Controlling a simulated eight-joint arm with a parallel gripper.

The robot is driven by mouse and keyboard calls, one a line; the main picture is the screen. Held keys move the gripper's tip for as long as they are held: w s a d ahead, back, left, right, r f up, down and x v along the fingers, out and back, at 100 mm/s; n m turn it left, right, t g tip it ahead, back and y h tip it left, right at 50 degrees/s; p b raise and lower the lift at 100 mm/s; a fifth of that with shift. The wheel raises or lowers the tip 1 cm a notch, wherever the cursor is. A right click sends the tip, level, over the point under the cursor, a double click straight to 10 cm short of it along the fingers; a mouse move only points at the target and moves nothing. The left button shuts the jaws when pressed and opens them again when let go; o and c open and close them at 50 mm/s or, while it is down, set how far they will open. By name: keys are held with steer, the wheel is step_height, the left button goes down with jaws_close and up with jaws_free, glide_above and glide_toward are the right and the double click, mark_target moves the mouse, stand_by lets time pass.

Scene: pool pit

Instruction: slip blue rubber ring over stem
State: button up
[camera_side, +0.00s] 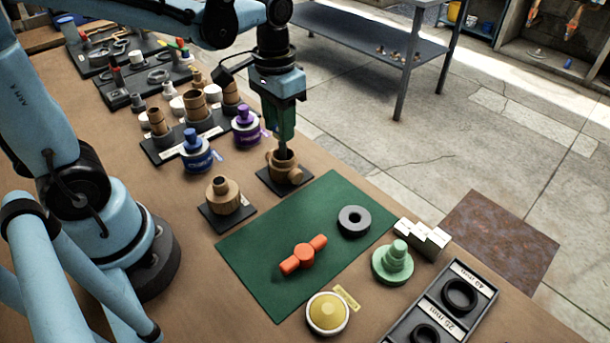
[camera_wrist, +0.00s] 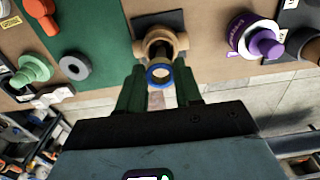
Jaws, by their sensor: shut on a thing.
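My gripper (camera_side: 283,150) points down at a brass fitting (camera_side: 287,170) on a black base plate. In the wrist view my gripper (camera_wrist: 160,88) has its fingers on either side of a blue rubber ring (camera_wrist: 150,78), shut on it. The ring overlaps the near edge of the brass fitting (camera_wrist: 158,38) in that view, with a pale tan surface showing through its hole. I cannot tell whether the ring is around a stem or only above it. The ring is hidden in the side view.
A second brass fitting (camera_side: 222,195) stands nearby. Blue (camera_side: 196,152) and purple (camera_side: 246,126) capped containers stand behind. A green mat (camera_side: 262,255) holds an orange handle (camera_side: 303,255) and a grey ring (camera_side: 354,221). A green stepped piece (camera_side: 394,262) and a ring tray (camera_side: 395,330) lie right.

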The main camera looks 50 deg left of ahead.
steer(key=shift+f, duration=2.05)
stand_by(1.1)
steer(key=shift+f, duration=0.3)
steer(key=shift+f, duration=0.15)
stand_by(0.4)
stand_by(0.5)
steer(key=o, duration=1.4)
steer(key=shift+r, duration=0.2)
steer(key=shift+r, duration=3.9)
